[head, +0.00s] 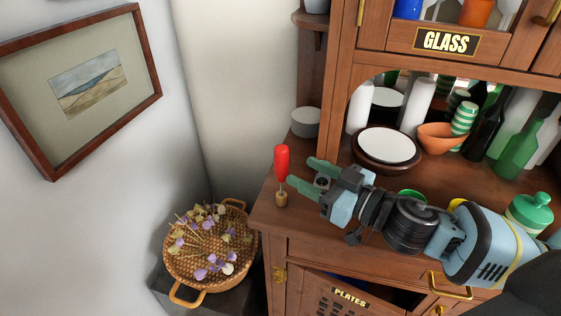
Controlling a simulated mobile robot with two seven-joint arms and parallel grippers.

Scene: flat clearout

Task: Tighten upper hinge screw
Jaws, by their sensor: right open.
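A screwdriver with a red handle (281,160) stands upright in a small wooden holder (281,199) at the left end of the cabinet's counter. My right gripper (301,171) reaches in from the right, open and empty, with its green fingertips just right of the red handle. I cannot tell whether a finger touches it. A brass hinge (279,274) shows at the left edge of the lower door marked PLATES (345,301). The door's top edge slants, with a dark gap above it. The hinge's screws are too small to make out. My left gripper is out of view.
A plate on a stand (388,146), an orange bowl (437,137), green bottles (518,150) and a green-lidded jar (530,211) stand on the counter. A grey round container (306,122) is at its back left. A wicker basket of dried flowers (190,268) sits left of the cabinet.

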